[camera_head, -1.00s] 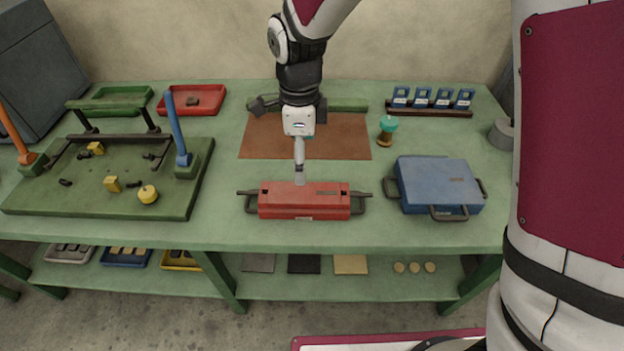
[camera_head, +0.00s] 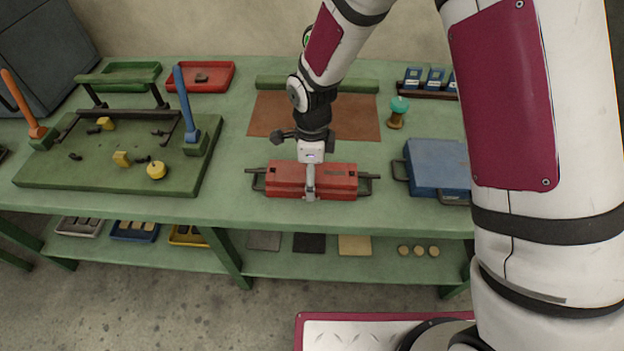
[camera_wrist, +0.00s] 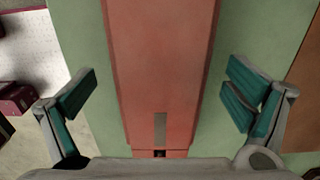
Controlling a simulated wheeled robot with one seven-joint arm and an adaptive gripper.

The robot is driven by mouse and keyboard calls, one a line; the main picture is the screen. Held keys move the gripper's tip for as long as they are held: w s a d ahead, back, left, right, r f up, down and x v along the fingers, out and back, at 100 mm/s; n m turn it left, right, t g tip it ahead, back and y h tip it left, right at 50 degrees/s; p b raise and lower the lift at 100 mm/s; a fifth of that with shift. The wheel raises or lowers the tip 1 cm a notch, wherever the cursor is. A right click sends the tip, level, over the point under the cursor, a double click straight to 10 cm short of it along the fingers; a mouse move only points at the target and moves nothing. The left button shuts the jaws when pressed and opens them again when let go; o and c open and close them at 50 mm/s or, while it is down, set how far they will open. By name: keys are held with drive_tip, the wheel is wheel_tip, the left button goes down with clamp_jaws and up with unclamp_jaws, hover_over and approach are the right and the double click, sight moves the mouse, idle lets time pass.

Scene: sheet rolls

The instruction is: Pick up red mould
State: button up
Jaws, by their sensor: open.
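The red mould (camera_head: 283,181) is a long red block with a dark handle at each end. It lies on the green bench near its front edge in the head view. My gripper (camera_head: 310,185) is directly above its middle, pointing down. In the wrist view the mould (camera_wrist: 160,60) runs through the middle of the picture, between the two teal-padded fingers of my gripper (camera_wrist: 160,105). The fingers are spread wide, with a gap to the mould on each side. Nothing is held. Whether the fingertips are below the mould's top cannot be told.
A blue case (camera_head: 437,166) stands right of the mould, partly hidden by my arm. A brown mat (camera_head: 355,117) and a teal-topped stamp (camera_head: 398,112) lie behind. A green board with levers (camera_head: 60,172) is at left. Bare bench lies between board and mould.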

drive_tip(key=shift+f, duration=0.35)
drive_tip(key=shift+c, duration=0.6)
drive_tip(key=c, duration=1.8)
drive_tip(key=shift+w+r, duration=0.1)
drive_tip(key=shift+w, duration=0.05)
drive_tip(key=shift+c, duration=0.6)
drive_tip(key=shift+r, duration=0.1)
